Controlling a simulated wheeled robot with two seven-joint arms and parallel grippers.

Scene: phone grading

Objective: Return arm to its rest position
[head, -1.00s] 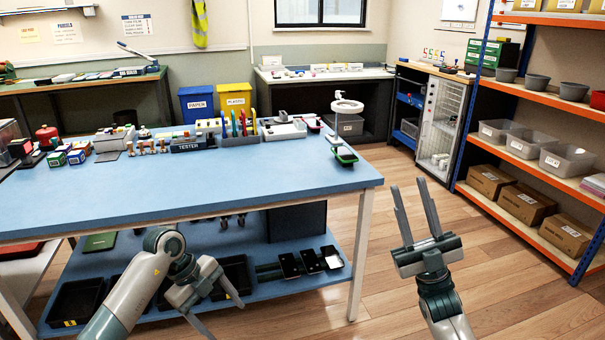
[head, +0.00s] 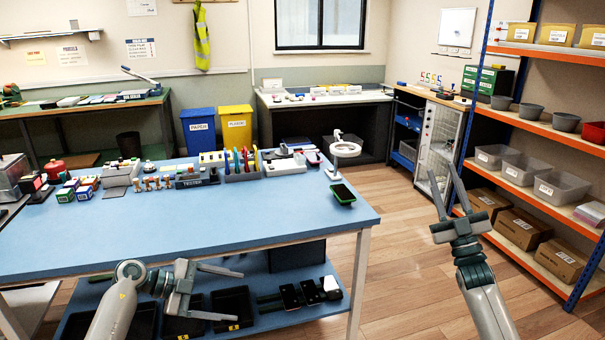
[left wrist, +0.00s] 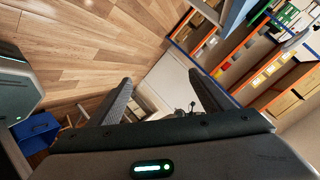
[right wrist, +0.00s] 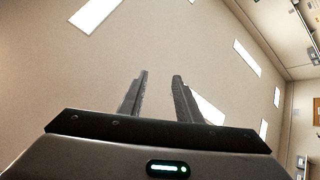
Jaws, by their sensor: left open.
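My left arm comes in at the bottom left of the head view, in front of the blue workbench (head: 280,215). Its gripper (head: 240,295) points right with its two fingers apart and nothing between them. In the left wrist view its fingers (left wrist: 160,78) are spread wide and empty. My right arm rises at the lower right over the wood floor. Its gripper (head: 443,176) points up, fingers apart and empty. In the right wrist view its fingers (right wrist: 159,76) show a gap with only a plain ceiling-like surface behind.
A green tray (head: 342,194) and a ring lamp (head: 345,149) stand near the bench's right end. An orange shelving rack (head: 530,183) stands at right. Floor between bench and rack is clear.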

